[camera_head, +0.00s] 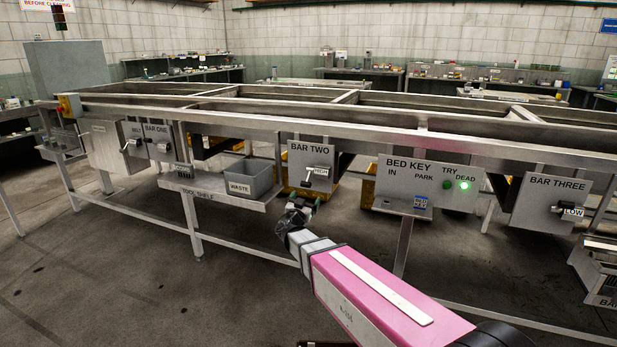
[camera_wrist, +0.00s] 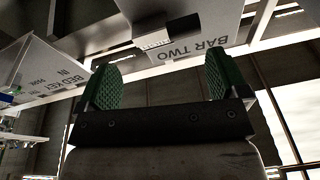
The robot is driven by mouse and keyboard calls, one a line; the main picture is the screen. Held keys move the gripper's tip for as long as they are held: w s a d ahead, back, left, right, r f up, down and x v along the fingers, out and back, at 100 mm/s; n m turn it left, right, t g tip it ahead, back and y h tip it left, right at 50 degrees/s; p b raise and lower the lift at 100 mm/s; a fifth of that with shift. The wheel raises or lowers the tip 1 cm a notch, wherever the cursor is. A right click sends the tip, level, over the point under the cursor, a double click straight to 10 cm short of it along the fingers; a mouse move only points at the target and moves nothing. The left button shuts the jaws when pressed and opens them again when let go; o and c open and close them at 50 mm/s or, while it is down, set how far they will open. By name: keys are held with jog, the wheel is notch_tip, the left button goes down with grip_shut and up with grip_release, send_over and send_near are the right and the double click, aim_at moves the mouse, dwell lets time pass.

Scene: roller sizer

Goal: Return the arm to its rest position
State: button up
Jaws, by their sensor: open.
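My arm is pink and white and reaches up from the lower right in the head view. My gripper (camera_head: 300,203) is just below the BAR TWO panel (camera_head: 299,157), in front of the machine frame. The wrist view shows my gripper (camera_wrist: 160,85) with its two green ridged fingers spread wide and nothing between them. In that view the BAR TWO panel (camera_wrist: 205,45) appears upside down beyond the fingers, with its handle block (camera_wrist: 152,38). The BAR TWO lever (camera_head: 316,172) has a tag that reads HIGH. Whether the fingers touch the lever cannot be told, but a gap seems to show.
A grey WASTE bin (camera_head: 252,180) sits on the tool shelf (camera_head: 215,190) left of my gripper. The BED KEY panel (camera_head: 432,183), with a lit green lamp by DEAD, is to the right. The BAR THREE panel (camera_head: 550,198) is farther right. The floor (camera_head: 130,270) at front left is clear.

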jog(key=s+d+f+g+h, duration=0.1)
jog(key=s+d+f+g, duration=0.25)
jog(key=d, duration=0.35)
jog(key=s+d+f+g+h, duration=0.1)
jog(key=s+d+f+g, duration=0.2)
jog(key=d+g, duration=0.3)
jog(key=s+d+f+g+h, duration=0.1)
jog(key=s+d+f+g, duration=0.25)
jog(key=d, duration=0.55)
jog(key=s+d+f+n+g+y, duration=0.1)
jog(key=s+f+n+g+y, duration=0.1)
jog(key=s, duration=0.5)
jog(key=s+f+n+g+y, duration=0.3)
jog(key=s+f+g+y, duration=0.1)
jog(key=s+y, duration=0.3)
jog(key=shift+s+d+f, duration=0.15)
jog(key=shift+d+f, duration=0.25)
jog(key=shift+f, duration=0.1)
